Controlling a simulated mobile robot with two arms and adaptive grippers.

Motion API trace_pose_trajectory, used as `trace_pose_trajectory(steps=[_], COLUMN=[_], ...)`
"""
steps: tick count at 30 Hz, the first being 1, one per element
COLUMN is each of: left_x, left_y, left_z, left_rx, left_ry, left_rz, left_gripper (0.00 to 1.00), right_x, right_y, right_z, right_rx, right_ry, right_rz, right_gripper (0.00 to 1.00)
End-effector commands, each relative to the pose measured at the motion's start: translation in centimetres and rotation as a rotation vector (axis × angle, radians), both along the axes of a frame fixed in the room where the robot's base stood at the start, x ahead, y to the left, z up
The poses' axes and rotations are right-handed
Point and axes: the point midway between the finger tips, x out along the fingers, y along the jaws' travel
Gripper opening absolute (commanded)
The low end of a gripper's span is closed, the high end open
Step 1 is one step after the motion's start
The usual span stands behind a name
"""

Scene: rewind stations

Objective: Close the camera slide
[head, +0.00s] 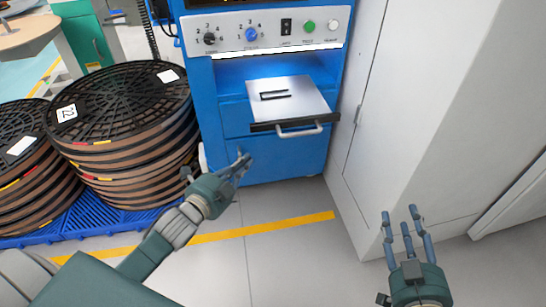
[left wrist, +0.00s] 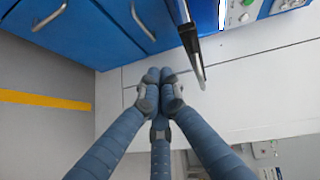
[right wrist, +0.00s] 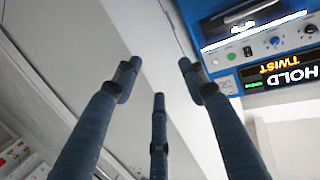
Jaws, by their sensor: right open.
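The camera slide (head: 290,97) is a pale metal plate with a dark slot. It sticks out of the lit opening in the blue machine. Its front has a black edge and a silver bar handle (head: 299,130); the handle also shows in the left wrist view (left wrist: 198,62). My left gripper (head: 243,162) is left of and below the handle in the head view, apart from it. Its fingertips are together with nothing between them, as the left wrist view (left wrist: 160,76) shows. My right gripper (head: 401,214) is open and empty, lower right, before the white cabinet.
The blue machine (head: 285,160) has a knob panel (head: 265,30) above the slide. A white cabinet (head: 420,100) stands close on its right. Stacked dark reels (head: 125,110) on a blue pallet (head: 95,215) stand left. The floor before the machine is clear, with a yellow line (head: 265,227).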

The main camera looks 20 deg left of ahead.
Motion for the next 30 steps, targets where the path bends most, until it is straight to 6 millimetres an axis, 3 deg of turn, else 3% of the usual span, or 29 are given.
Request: trace_pose_trajectory(steps=[4,9,17,24,30], left_x=[-0.3,-0.2,3.2,6.9,8.7], left_y=[-2.2,-3.1,-3.7,-4.5,-4.8], left_z=[3.5,5.7,5.9,5.8,5.8], left_rx=[0.105,0.147,0.146,0.145,0.144], left_ry=[-0.133,-0.184,-0.188,-0.185,-0.184], left_rz=[-0.069,-0.091,-0.09,-0.091,-0.09], left_gripper=[0.0,0.0,0.0,0.0,0.0], right_x=[-1.1,-1.7,-2.1,-3.8,-5.2], right_y=[-0.1,-0.1,0.3,0.4,0.3], right_z=[4.2,7.1,11.2,15.9,18.3], right_rx=[0.031,0.048,0.095,0.155,0.189], right_ry=[-0.125,-0.191,-0.367,-0.581,-0.697], right_rz=[0.002,0.005,0.015,0.027,0.032], right_gripper=[0.42,0.42,0.42,0.42,0.42])
